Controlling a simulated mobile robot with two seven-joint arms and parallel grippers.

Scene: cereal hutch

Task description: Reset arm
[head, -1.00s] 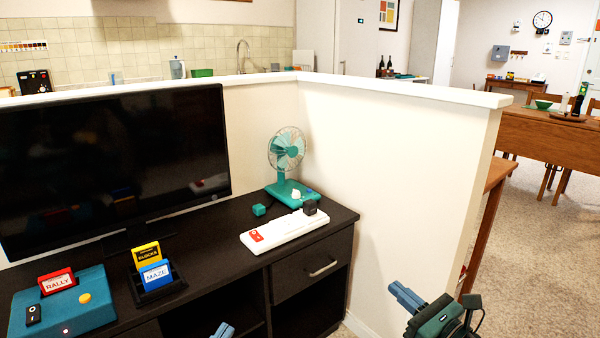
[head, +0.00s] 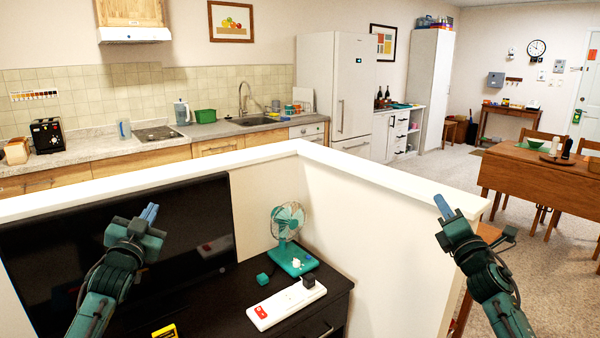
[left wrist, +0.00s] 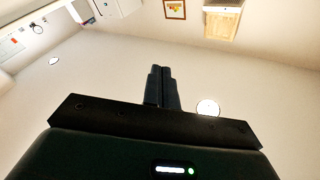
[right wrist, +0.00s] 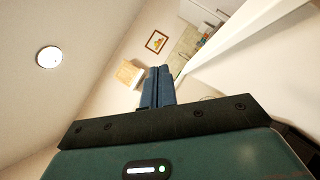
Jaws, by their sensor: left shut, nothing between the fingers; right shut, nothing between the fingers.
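My left gripper (head: 149,213) is raised in front of the dark television in the head view. Its fingers are together and empty, pointing up. In the left wrist view its closed fingers (left wrist: 162,87) stand against the wall and ceiling. My right gripper (head: 444,207) is raised in front of the white half-wall at the right. Its fingers are together and empty, and its closed fingers (right wrist: 157,87) also show in the right wrist view. Neither gripper appears to hold anything.
The television (head: 60,265) and a black cabinet are below. A teal fan (head: 287,222), a white power strip (head: 285,304), a teal cube (head: 262,279) and a yellow cartridge (head: 165,331) are on the cabinet. A half-wall (head: 375,235) stands behind. A wooden table (head: 520,177) is at the right.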

